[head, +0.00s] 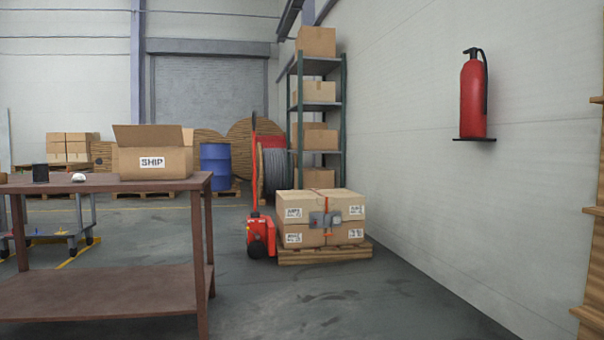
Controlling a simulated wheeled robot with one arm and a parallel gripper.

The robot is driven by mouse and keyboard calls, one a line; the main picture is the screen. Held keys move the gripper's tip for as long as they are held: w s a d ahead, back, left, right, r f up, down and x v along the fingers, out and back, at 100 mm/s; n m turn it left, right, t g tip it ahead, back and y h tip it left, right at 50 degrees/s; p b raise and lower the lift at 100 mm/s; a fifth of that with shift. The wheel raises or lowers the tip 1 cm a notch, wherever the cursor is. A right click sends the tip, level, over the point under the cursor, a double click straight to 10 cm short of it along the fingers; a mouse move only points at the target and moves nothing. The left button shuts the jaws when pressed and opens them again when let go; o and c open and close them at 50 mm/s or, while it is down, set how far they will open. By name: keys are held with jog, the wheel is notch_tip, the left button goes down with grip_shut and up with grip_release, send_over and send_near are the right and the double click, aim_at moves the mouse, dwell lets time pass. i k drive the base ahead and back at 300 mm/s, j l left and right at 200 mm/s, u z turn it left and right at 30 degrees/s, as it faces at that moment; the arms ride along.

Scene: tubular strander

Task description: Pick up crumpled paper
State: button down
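A small white crumpled lump, which looks like the crumpled paper (79,177), lies on the brown table (105,188) at the left in the head view. It sits between a dark cup-like object (40,173) on its left and an open cardboard box marked SHIP (152,162) on its right. It appears apart from both. My gripper and arm do not show in this view.
A red pallet jack (260,235) and a pallet of boxes (322,215) stand right of the table. Shelving (345,110) is behind them. A fire extinguisher (473,98) hangs on the right wall. A cart (60,236) stands behind the table.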

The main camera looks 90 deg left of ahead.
aim_at(78, 177)
jog(key=u, duration=2.4)
